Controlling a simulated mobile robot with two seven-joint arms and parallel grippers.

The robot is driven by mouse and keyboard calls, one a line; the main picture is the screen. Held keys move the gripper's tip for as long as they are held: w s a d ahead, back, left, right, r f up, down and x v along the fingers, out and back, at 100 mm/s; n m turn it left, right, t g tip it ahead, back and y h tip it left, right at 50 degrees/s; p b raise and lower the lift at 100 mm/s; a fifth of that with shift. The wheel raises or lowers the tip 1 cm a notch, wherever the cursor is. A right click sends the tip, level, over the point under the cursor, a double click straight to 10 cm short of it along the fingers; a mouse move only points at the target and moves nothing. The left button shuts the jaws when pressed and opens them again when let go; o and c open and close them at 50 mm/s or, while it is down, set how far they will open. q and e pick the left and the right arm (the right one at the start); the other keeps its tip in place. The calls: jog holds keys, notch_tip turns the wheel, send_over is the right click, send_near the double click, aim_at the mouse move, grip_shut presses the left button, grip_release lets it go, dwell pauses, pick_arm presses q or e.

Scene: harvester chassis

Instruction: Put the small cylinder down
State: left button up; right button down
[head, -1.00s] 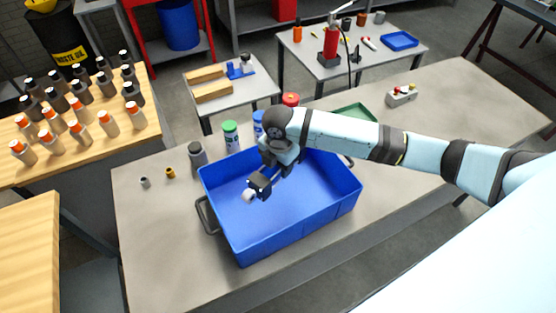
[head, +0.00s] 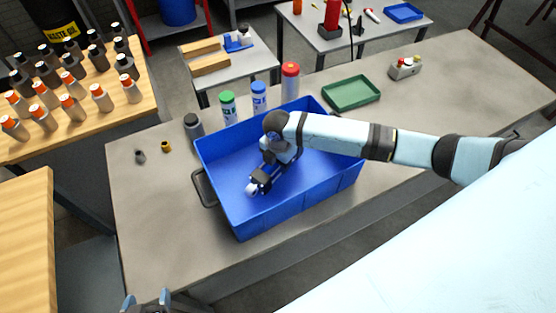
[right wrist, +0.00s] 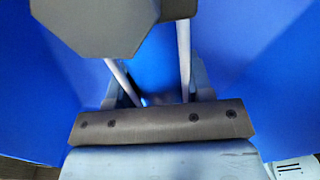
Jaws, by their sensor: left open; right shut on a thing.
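My right gripper (head: 260,180) is inside the blue bin (head: 300,205), pointing down, and is shut on a small pale cylinder (head: 251,189). The cylinder is low in the bin towards its left end; I cannot tell whether it touches the floor. In the right wrist view the blue bin walls (right wrist: 245,70) surround the gripper, and a dark faceted block hides part of the view. My left gripper (head: 146,302) shows only its tips at the bottom left edge, open and empty, away from the bin.
A small grey cylinder (head: 140,157) and a brass one (head: 166,147) stand left of the bin. A grey bottle (head: 193,126), green-capped (head: 228,108), blue-capped (head: 259,97) and red-capped (head: 290,82) containers stand behind it. A green tray (head: 352,94) and button box (head: 405,68) lie right.

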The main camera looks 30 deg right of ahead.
pick_arm(q)
jog(key=shift+d+f+b, duration=0.1)
jog(key=shift+f+b, duration=0.35)
jog(key=shift+f, duration=0.5)
pick_arm(e)
jog(key=shift+f, duration=0.8)
pick_arm(q)
jog(key=shift+d+f, duration=0.1)
jog(key=shift+f, duration=0.1)
pick_arm(e)
jog(key=shift+w+f, duration=0.1)
jog(key=shift+f, duration=0.15)
pick_arm(q)
jog(key=shift+d+r, duration=0.2)
jog(key=shift+r, duration=0.1)
pick_arm(e)
jog(key=shift+r, duration=0.1)
jog(key=c, duration=1)
grip_release()
jog(key=shift+f, duration=0.2)
jog(key=o, duration=0.5)
pick_arm(q)
jog(key=shift+a, duration=0.1)
jog(key=shift+f, duration=0.1)
pick_arm(e)
jog(key=shift+r, duration=0.15)
